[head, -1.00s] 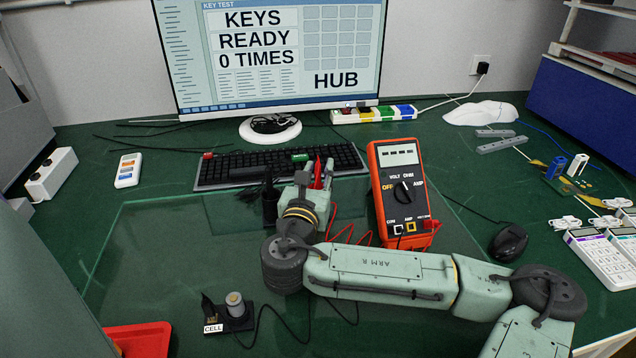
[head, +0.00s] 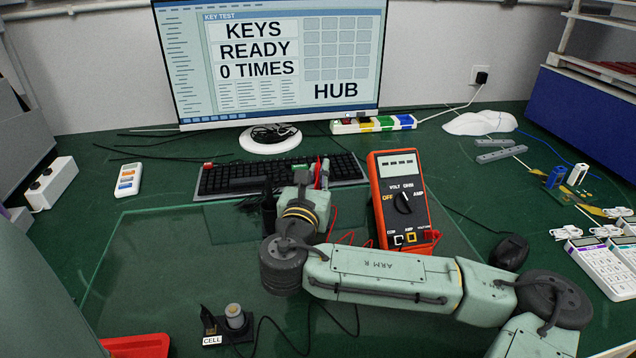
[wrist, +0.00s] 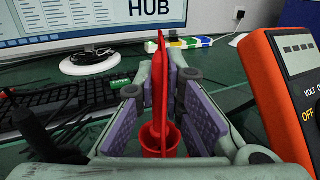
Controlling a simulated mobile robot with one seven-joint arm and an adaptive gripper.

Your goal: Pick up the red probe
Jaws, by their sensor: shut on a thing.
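The red probe (wrist: 160,85) stands upright between the purple finger pads of my gripper (wrist: 161,100) in the wrist view. The gripper is shut on it. A wider red cup-like part (wrist: 160,141) shows around or behind its lower end; I cannot tell whether it belongs to the probe. In the head view the probe (head: 318,172) shows as a thin red strip at my gripper (head: 310,178), in front of the keyboard. My wrist and fingers hide most of it there.
The orange multimeter (head: 375,210) stands close to the right of my gripper. The black keyboard (head: 225,181) lies behind, below the monitor (head: 180,60). A dark holder (head: 268,212) stands just left of my gripper. Red leads (head: 350,238) run beside my arm. A CELL fixture (head: 234,322) sits at front left.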

